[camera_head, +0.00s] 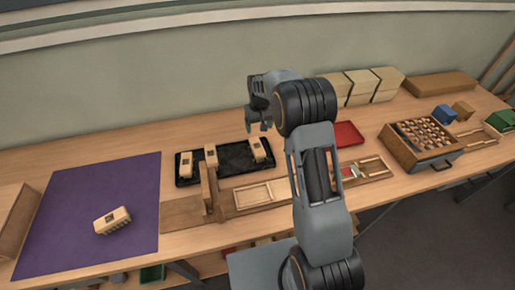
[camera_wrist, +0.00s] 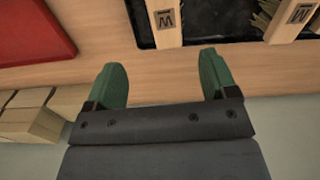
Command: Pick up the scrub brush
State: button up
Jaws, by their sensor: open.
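Several pale wooden brush blocks with dark marks are in the head view. One brush (camera_head: 112,221) lies on the purple mat (camera_head: 70,240), with a toothed lower edge. Three more, one at the left (camera_head: 186,165), one in the middle (camera_head: 211,156) and one at the right (camera_head: 261,150), are at the black tray (camera_head: 236,161). I cannot tell which is the scrub brush. My gripper (camera_head: 262,126) hangs above the bench behind the tray. In the wrist view, its green fingers (camera_wrist: 164,68) are apart and empty; two marked blocks (camera_wrist: 164,24) (camera_wrist: 291,18) show beyond them, bristles beside the right one.
A wooden stand (camera_head: 207,190) rises in front of the tray. A red tray (camera_head: 348,134) lies right of my arm. Boxes (camera_head: 361,85) stand along the wall, and a wooden case of small parts (camera_head: 420,145) is at the right. The purple mat has free room around its brush.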

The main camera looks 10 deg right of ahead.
aim_at(257, 145)
notch_tip(257, 145, down, 8)
jog(key=shift+w+f+p, duration=0.1)
jog(key=shift+p, duration=0.5)
jog(key=shift+a+f+p, duration=0.2)
jog(key=shift+f+p, duration=0.3)
jog(key=shift+f, duration=0.85)
jog(key=shift+a+f+p, duration=0.15)
jog(key=shift+f+p, duration=0.3)
jog(key=shift+f, duration=0.9)
jog(key=shift+c, duration=0.2)
jog(key=c, duration=1)
jog(key=shift+r, duration=0.1)
